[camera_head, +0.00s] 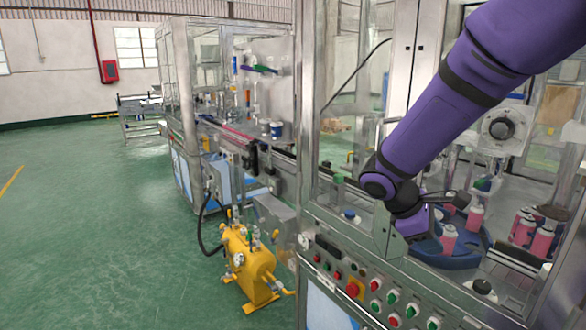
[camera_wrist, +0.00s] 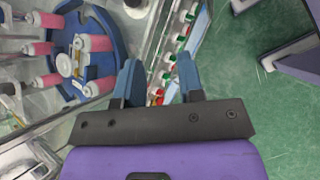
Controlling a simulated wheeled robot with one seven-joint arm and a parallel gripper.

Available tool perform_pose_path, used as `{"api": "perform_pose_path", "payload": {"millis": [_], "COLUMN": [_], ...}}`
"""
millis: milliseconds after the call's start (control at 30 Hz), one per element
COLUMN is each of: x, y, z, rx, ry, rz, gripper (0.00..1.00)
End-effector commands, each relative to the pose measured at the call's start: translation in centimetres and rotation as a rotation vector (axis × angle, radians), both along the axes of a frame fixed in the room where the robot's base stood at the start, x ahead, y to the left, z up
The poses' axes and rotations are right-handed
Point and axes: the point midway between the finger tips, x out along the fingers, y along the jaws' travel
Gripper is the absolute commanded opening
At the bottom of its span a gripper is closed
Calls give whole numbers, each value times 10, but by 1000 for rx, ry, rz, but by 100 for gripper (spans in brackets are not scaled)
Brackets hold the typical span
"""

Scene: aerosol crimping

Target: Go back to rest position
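My gripper (camera_wrist: 159,78) shows in the wrist view with its two blue fingers wide apart and nothing between them. It is over the front edge of the crimping machine, beside a row of coloured buttons. In the head view my purple arm comes down from the upper right, and its wrist is at the machine's front opening. The gripper's fingers are hard to make out there. A blue rotary plate (camera_head: 458,262) with pink-and-white cans (camera_head: 449,239) is just right of my wrist. The plate also shows at the upper left of the wrist view (camera_wrist: 107,62), apart from the fingers.
A control panel (camera_head: 372,298) with red and green buttons runs along the machine's front. Steel posts and clear panels (camera_head: 340,120) stand close to my arm. A yellow tank (camera_head: 250,265) stands on the floor at the left. Green floor (camera_head: 100,240) is open farther left.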

Motion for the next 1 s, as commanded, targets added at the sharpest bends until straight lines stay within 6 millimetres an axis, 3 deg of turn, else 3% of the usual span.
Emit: {"api": "perform_pose_path", "payload": {"millis": [100,400,1000], "x": [-21,-75,-184], "y": [-10,-25,-26], "z": [25,73,135], "rx": [94,318,740], "ry": [-86,-292,-718], "rz": [-102,-342,-764], "gripper": [35,35,35]}}
